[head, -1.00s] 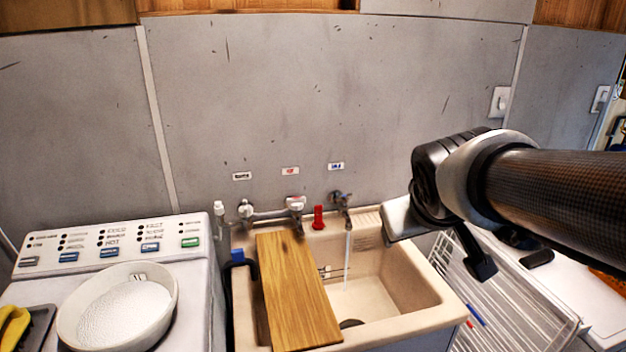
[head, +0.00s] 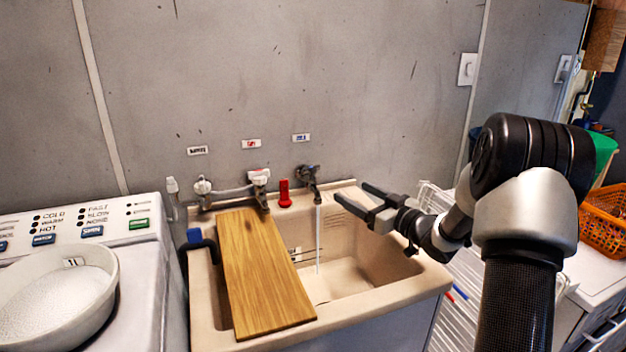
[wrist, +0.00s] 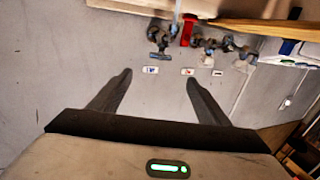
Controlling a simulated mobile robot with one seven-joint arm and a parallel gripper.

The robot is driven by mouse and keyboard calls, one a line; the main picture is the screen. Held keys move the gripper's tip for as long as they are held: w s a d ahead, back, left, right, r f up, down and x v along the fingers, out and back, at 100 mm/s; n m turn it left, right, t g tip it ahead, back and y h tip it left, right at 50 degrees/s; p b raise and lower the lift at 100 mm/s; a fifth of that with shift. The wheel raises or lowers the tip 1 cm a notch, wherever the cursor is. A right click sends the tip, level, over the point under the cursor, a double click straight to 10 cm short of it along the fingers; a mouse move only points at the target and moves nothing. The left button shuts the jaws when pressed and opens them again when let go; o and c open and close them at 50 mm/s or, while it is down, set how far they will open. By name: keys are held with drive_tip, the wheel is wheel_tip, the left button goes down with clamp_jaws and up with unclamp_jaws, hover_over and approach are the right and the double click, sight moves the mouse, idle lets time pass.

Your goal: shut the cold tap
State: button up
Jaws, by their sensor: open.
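The cold tap (head: 308,175), dark with a bluish handle, is on the wall under the blue label (head: 301,138). A thin stream of water (head: 318,240) runs from it into the beige sink (head: 405,283). In the wrist view, which looks upside down, the tap (wrist: 158,36) shows at the top, beyond the fingertips. My gripper (head: 350,197) is open and empty over the sink's back right part, to the right of the tap and apart from it. Its two spread fingers also show in the wrist view (wrist: 158,78).
A wooden board (head: 262,275) lies across the sink's left side. A red object (head: 284,193) stands between the cold tap and the red-labelled tap (head: 259,180). A washer with a white bowl (head: 95,300) is at left. A white rack (head: 470,300) and orange basket (head: 603,225) are at right.

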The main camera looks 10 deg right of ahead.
sight(313, 172)
drive_tip(key=b+x, duration=0.1)
drive_tip(key=x, duration=1.6)
drive_tip(key=shift+w+a+r, duration=0.1)
drive_tip(key=shift+a, duration=0.1)
drive_tip(key=c, duration=1.1)
drive_tip(key=shift+o, duration=0.2)
drive_tip(key=m+h+b, duration=0.1)
drive_tip(key=b, duration=0.1)
drive_tip(key=t+h+b, duration=0.1)
drive_tip(key=b, duration=0.2)
drive_tip(key=shift+a+f+m+h+b, duration=0.3)
drive_tip(key=shift+m, duration=0.1)
drive_tip(key=h+b, duration=0.1)
drive_tip(key=m+h+b, duration=0.1)
drive_tip(key=shift+a+r+m+t+b, duration=0.1)
drive_tip(key=shift+r+m+t+b, duration=0.2)
drive_tip(key=shift+t+b, duration=0.1)
drive_tip(key=shift+h, duration=0.3)
drive_tip(key=o, duration=1.1)
drive_tip(key=shift+c, duration=0.2)
